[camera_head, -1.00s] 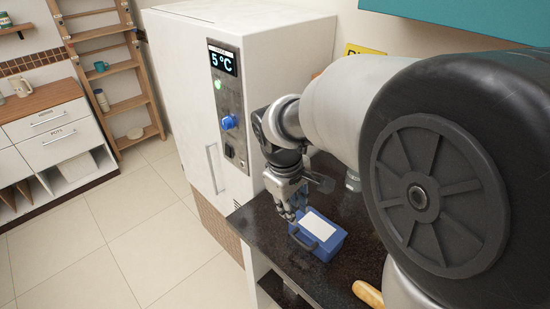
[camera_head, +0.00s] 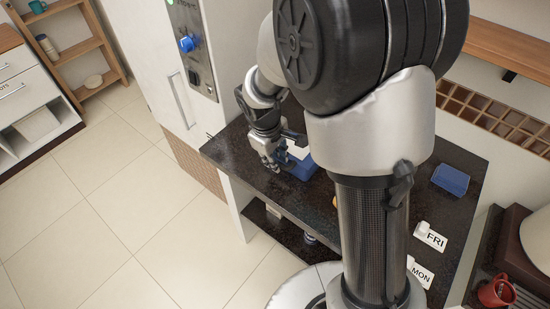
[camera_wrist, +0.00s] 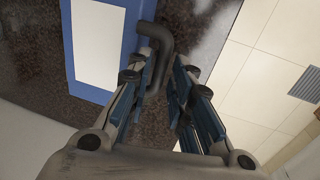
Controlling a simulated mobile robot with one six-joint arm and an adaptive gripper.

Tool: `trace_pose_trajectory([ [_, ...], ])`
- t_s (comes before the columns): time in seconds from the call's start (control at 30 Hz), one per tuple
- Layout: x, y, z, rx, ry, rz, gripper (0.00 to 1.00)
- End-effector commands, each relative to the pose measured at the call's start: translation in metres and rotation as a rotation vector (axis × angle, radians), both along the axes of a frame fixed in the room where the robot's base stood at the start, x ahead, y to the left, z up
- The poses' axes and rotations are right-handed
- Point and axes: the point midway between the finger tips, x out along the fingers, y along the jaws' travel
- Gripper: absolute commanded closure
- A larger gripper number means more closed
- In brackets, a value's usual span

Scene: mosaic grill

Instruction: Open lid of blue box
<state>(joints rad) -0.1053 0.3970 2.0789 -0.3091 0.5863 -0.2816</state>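The blue box (camera_head: 304,170) sits on the dark speckled counter, partly hidden behind my arm and gripper. Its white label (camera_wrist: 97,42) and one blue side show in the wrist view. A dark grey bent handle (camera_wrist: 158,42) sticks out from the box's edge. My gripper (camera_head: 272,162) is at the handle side of the box. In the wrist view my gripper (camera_wrist: 163,75) has its fingers apart, with the handle between them, close to the left finger. I see no firm closing on it. Whether the lid is raised at all, I cannot tell.
The counter (camera_head: 245,150) ends in an open edge above the tiled floor. A white fridge (camera_head: 150,60) stands behind it at the left. A second blue item (camera_head: 451,179), a FRI card (camera_head: 430,237) and a MON card (camera_head: 420,271) lie to the right. A red mug (camera_head: 496,291) is at lower right.

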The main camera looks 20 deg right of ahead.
Motion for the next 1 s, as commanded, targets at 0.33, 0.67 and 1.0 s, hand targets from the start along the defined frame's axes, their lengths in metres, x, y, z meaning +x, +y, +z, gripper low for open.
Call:
trace_pose_trajectory([
  [0.33, -0.0001, -0.0002, -0.0002, 0.000, 0.000, 0.000, 0.87],
  [0.67, -0.0001, -0.0001, -0.0001, 0.000, 0.000, 0.000, 1.00],
  [1.0, -0.0001, -0.0001, -0.0001, 0.000, 0.000, 0.000, 1.00],
])
